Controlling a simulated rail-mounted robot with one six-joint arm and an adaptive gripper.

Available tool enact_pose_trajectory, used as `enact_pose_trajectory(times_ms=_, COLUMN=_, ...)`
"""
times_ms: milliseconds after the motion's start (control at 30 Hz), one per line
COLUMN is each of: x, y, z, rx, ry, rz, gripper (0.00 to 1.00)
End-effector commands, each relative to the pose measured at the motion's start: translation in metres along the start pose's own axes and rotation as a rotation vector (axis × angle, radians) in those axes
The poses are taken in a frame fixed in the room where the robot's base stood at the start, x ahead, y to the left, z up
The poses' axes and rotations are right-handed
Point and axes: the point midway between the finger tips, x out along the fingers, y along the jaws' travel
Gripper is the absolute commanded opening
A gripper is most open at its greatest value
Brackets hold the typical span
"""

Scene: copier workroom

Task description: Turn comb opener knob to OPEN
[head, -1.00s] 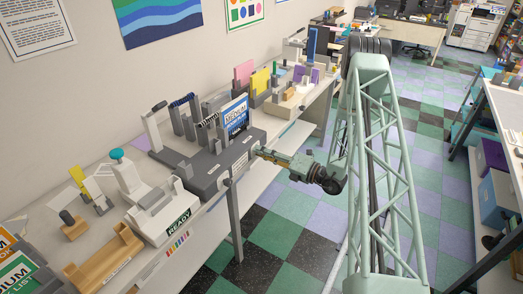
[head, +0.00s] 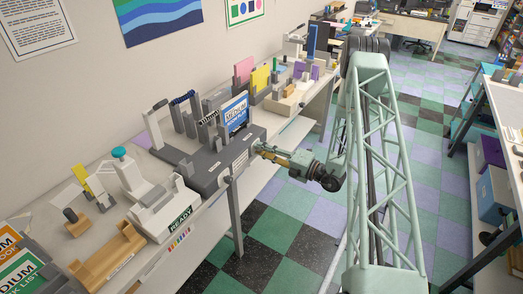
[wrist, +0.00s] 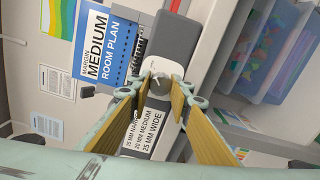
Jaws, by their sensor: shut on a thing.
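The comb opener (head: 203,168) is a dark grey machine on the bench with a printed MEDIUM booklet (head: 236,114) standing on it. Its small grey knob (wrist: 161,76) shows between the fingertips in the wrist view, in front of a pale round plate. My gripper (wrist: 161,79) is shut on the knob from the aisle side, and it also shows at the machine's front face in the head view (head: 260,149). A size label (wrist: 145,130) listing MEDIUM and WIDE sits beside the knob. The fingers hide part of the knob, and I cannot read its pointer or an OPEN mark.
A white device with a READY sign (head: 180,218) and a wooden tray (head: 106,256) stand nearer on the bench. Coloured holders (head: 260,78) stand farther back. Clear bins (wrist: 268,45) lie beyond the knob in the wrist view. The aisle floor (head: 275,215) is free.

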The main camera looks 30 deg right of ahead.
Motion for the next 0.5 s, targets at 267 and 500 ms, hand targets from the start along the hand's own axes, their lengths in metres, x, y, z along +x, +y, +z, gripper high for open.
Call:
enact_pose_trajectory(times_ms=267, x=-0.0001, y=-0.0001, z=0.0000, rx=0.000, ry=0.000, rz=0.000, gripper=0.33)
enact_pose_trajectory(times_ms=500, x=-0.0002, y=0.0000, z=0.0000, rx=-0.001, ry=0.000, rz=0.000, gripper=0.33)
